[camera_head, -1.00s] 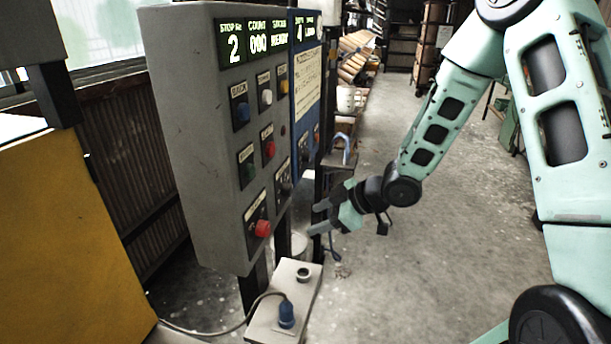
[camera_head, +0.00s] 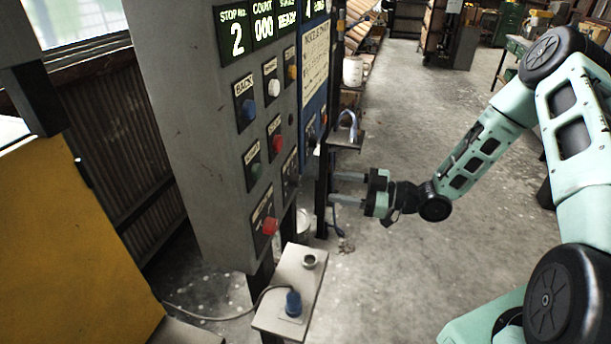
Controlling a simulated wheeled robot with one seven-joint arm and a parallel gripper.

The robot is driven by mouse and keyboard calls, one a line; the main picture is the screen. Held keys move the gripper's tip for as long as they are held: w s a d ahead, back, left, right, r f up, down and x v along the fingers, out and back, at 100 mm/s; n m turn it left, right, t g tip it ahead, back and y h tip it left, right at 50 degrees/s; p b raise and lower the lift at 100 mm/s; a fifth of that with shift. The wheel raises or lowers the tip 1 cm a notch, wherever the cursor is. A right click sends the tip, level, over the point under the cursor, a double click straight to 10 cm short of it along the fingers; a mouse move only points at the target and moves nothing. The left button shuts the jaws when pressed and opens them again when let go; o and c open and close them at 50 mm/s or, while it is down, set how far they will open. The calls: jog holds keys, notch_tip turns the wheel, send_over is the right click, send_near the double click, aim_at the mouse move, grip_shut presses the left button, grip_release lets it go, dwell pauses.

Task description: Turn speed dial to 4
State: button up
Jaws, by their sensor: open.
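A grey control box (camera_head: 195,120) stands at left centre with a blue panel (camera_head: 314,95) on its far side. Small controls (camera_head: 312,132) sit low on the blue panel; I cannot tell which of them is the speed dial. A dark knob-like control (camera_head: 291,178) is on the grey box's lower right, its setting unreadable. My gripper (camera_head: 335,188) is right of the panels and below the blue one, fingers level and pointing left. It is open and empty, apart from every control.
The grey box's display (camera_head: 258,32) reads 2 and 000. A red button (camera_head: 269,226) is low on the box. A small shelf (camera_head: 346,140) holds a blue-grey hook-shaped padlock. A pedestal (camera_head: 293,285) with a blue plug stands in front. Open floor lies to the right.

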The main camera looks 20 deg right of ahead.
aim_at(299, 181)
jog(key=p+x, duration=0.3)
jog(key=x, duration=0.6)
jog(key=shift+a, duration=0.15)
jog(key=shift+c, duration=0.2)
jog(key=c, duration=0.9)
